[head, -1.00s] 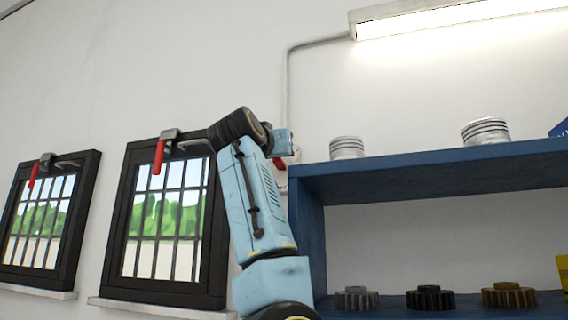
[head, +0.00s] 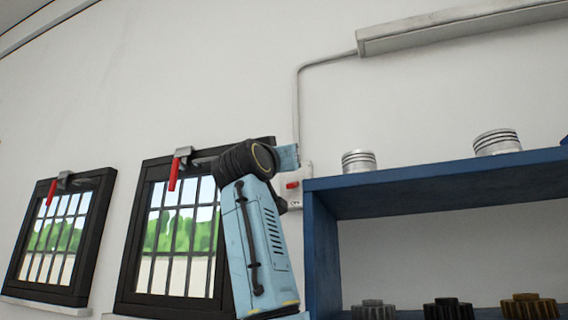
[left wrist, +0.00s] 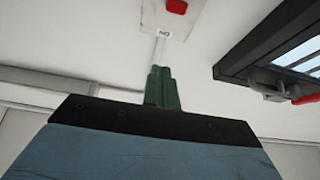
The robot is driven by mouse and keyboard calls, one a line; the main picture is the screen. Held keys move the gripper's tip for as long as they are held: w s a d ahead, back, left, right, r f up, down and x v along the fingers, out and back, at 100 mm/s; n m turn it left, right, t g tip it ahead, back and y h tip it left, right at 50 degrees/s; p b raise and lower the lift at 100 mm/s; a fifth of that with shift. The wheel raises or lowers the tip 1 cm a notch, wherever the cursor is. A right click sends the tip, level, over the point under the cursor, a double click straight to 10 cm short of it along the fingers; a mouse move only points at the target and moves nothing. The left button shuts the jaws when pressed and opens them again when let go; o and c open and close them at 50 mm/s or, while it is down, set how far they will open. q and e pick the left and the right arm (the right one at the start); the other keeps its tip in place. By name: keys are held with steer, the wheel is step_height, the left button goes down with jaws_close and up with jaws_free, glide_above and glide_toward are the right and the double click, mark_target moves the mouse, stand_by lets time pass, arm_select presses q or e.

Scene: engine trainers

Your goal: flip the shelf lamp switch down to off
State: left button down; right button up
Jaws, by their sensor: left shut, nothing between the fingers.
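The shelf lamp (head: 460,27) is a long fixture high on the wall, and its tube is dark. Its switch has a red lever (head: 292,185) on a pale wall plate (head: 306,172), beside the shelf's left end. The lever's exact tilt is too small to tell. In the left wrist view the red lever (left wrist: 177,6) is at the top edge, on its plate (left wrist: 152,16) with a small label. My left gripper's green fingers (left wrist: 161,72) are shut and empty, apart from the lever in that picture. In the head view my arm hides the fingers. My right gripper is not in view.
A blue shelf (head: 430,178) stands right of the switch, with pistons (head: 497,142) on top and gears (head: 448,309) below. Two barred windows (head: 62,236) with red-handled clamps are at the left. A grey conduit (head: 297,100) runs from switch to lamp.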

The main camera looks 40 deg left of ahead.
arm_select(q)
steer(key=s+d+f+b, duration=0.1)
steer(key=s+f+b, duration=0.1)
steer(key=s+f, duration=0.2)
steer(key=shift+s+d+f+b, duration=0.3)
steer(key=shift+f+b, duration=0.1)
steer(key=shift+f, duration=0.55)
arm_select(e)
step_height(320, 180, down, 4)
